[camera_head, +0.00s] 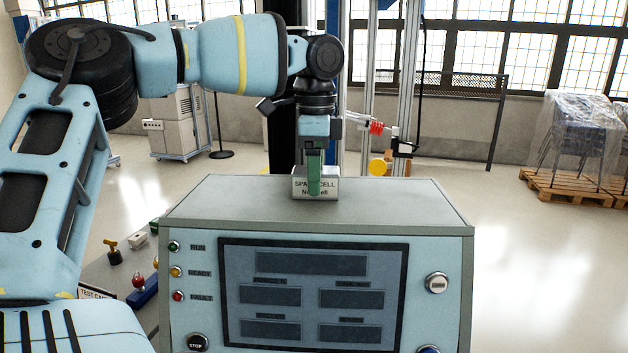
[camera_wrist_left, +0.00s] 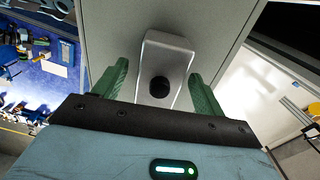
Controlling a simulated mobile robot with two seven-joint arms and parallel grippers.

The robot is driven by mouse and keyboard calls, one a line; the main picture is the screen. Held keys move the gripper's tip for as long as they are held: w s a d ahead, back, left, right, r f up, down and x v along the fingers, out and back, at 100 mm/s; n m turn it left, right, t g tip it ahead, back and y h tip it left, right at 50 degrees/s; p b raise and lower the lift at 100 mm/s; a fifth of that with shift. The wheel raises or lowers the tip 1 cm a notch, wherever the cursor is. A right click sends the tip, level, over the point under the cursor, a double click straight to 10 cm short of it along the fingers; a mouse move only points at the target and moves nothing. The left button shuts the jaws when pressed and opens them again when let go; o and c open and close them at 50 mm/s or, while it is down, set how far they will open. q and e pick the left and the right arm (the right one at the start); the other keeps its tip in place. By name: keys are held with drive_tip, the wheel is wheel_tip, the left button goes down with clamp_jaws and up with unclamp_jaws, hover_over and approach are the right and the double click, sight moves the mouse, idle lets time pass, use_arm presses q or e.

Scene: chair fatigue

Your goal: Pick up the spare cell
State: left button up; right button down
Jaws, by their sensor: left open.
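A small light-grey block (camera_head: 301,189) lettered "SPARE CELL" stands on top of the console, near its back edge. The left wrist view shows a silver-grey block with rounded edges (camera_wrist_left: 175,57) and a round black spot on its face. My left gripper (camera_head: 314,180) points down at the labelled block, and its green finger covers part of the lettering. In the left wrist view the green fingers of the gripper (camera_wrist_left: 158,85) are apart, one on each side of the block, with gaps showing. I cannot tell whether either finger touches it. My right gripper is not in view.
The grey-topped console (camera_head: 400,205) with a screen and buttons fills the front; its top is otherwise clear. A lower bench (camera_head: 110,270) with small knobs and parts lies at the left. Metal posts (camera_head: 412,60) stand behind. A wrapped pallet load (camera_head: 580,140) is far right.

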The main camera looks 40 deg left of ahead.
use_arm(q)
drive_tip(key=c, duration=1.4)
drive_tip(key=shift+c, duration=0.4)
drive_tip(key=shift+r, duration=0.2)
drive_tip(key=shift+w+r, duration=0.1)
drive_tip(key=shift+r, duration=0.45)
drive_tip(key=shift+s+d+r+b, duration=0.1)
drive_tip(key=shift+s+r+b, duration=0.15)
drive_tip(key=shift+r, duration=0.3)
drive_tip(key=shift+s+d+r+b, duration=0.1)
drive_tip(key=shift+s+r+b, duration=0.1)
drive_tip(key=shift+r, duration=0.35)
drive_tip(key=s+d, duration=0.2)
drive_tip(key=s, duration=0.5)
drive_tip(key=s+d+r, duration=0.1)
drive_tip(key=s+d, duration=0.1)
drive_tip(key=s, duration=0.5)
drive_tip(key=shift+s+d+r, duration=0.2)
drive_tip(key=shift+s+d, duration=0.05)
drive_tip(key=shift+s, duration=0.05)
